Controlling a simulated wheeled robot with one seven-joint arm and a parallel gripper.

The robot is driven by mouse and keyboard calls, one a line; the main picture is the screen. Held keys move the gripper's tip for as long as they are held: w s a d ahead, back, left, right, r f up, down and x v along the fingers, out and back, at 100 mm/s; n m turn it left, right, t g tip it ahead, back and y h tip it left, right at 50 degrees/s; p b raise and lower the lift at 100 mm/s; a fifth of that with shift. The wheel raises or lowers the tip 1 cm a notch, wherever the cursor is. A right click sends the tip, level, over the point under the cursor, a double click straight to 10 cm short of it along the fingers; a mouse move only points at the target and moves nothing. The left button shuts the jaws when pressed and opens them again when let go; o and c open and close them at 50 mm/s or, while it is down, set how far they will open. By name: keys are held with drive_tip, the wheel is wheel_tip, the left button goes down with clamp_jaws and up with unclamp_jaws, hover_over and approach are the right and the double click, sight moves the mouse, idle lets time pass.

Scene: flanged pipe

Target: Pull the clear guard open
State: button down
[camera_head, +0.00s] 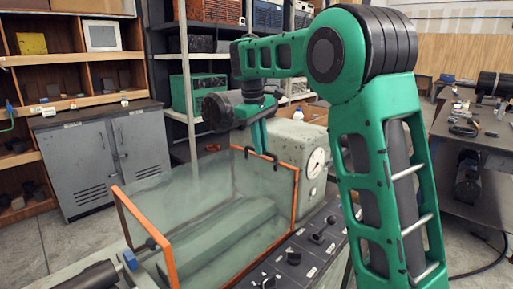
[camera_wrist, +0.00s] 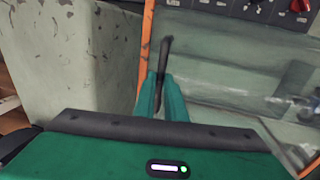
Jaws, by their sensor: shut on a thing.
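The clear guard (camera_head: 215,200) is a see-through box-like cover with orange edge strips, over the bed of a machine in the head view. A black handle (camera_head: 262,155) sits on its upper edge near the right end. My gripper (camera_head: 257,146) reaches down to this handle from above. In the wrist view my green fingers (camera_wrist: 163,92) are shut on the dark handle (camera_wrist: 165,55), beside an orange strip. The clear pane (camera_wrist: 215,65) spreads to the right of the fingers. The finger contact is partly hidden in the head view.
A pale machine housing with a round dial (camera_head: 316,162) stands right behind the guard. A dark control panel (camera_head: 295,255) with knobs runs along the front. A grey cabinet (camera_head: 100,160) and shelves stand behind, and a dark workbench (camera_head: 480,135) is at the right.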

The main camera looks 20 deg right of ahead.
drive_tip(key=c, duration=1.8)
unclamp_jaws()
drive_tip(key=shift+s+d, duration=0.15)
drive_tip(key=shift+d, duration=0.05)
drive_tip(key=shift+a, duration=0.1)
drive_tip(key=r, duration=0.3)
drive_tip(key=a+r, duration=0.1)
drive_tip(key=r, duration=0.6)
drive_tip(key=shift+s+a+r, duration=0.2)
drive_tip(key=shift+s+a, duration=0.1)
drive_tip(key=shift+a, duration=0.1)
